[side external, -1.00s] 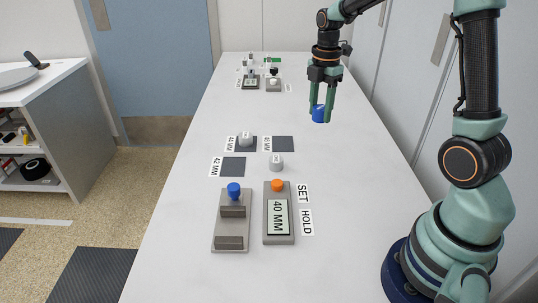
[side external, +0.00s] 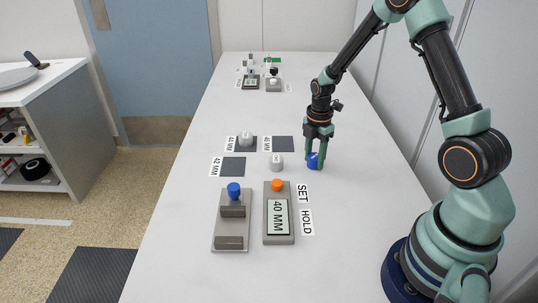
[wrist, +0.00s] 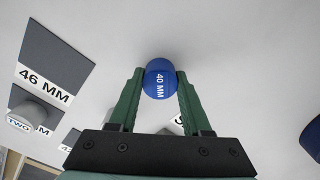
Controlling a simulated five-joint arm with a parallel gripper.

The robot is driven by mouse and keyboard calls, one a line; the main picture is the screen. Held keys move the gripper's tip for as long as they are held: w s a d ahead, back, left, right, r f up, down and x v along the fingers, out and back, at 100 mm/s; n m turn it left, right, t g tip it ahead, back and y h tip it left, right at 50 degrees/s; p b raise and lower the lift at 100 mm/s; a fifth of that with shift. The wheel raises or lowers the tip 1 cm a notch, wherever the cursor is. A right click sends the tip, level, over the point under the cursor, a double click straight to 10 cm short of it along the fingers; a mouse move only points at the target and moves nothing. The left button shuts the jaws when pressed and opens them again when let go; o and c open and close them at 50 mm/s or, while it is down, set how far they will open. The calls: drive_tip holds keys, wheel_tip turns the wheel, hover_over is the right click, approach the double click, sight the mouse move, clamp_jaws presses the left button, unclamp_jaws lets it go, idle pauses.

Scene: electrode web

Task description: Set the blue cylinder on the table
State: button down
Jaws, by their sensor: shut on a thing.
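The blue cylinder (side external: 313,160), marked "40 MM" on its end in the wrist view (wrist: 159,80), is between the two green fingers of my gripper (side external: 316,163). My gripper is shut on it, with a finger on each side in the wrist view (wrist: 158,88). The fingers point down at the white table (side external: 350,215). The cylinder is at or just above the table surface; I cannot tell whether it touches.
A white cylinder (side external: 276,162) stands left of my gripper. Another white cylinder (side external: 246,138) is on the 44 MM square. The 46 MM square (side external: 283,144) and 42 MM square (side external: 233,167) look bare. A grey device (side external: 278,240) reading 40 MM is in front. Table to the right is clear.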

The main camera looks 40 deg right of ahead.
sight(314, 156)
drive_tip(key=shift+f, duration=0.15)
drive_tip(key=shift+c, duration=1.8)
unclamp_jaws()
wheel_tip(314, 156, up, 12)
drive_tip(key=f, duration=0.1)
drive_tip(key=s+a+r+m+t, duration=0.5)
drive_tip(key=s+a+r+m, duration=0.5)
drive_tip(key=a+r+m, duration=0.3)
drive_tip(key=shift+s+a+r+m+t, duration=0.2)
drive_tip(key=shift+r+m+t, duration=0.1)
drive_tip(key=shift+m, duration=1.4)
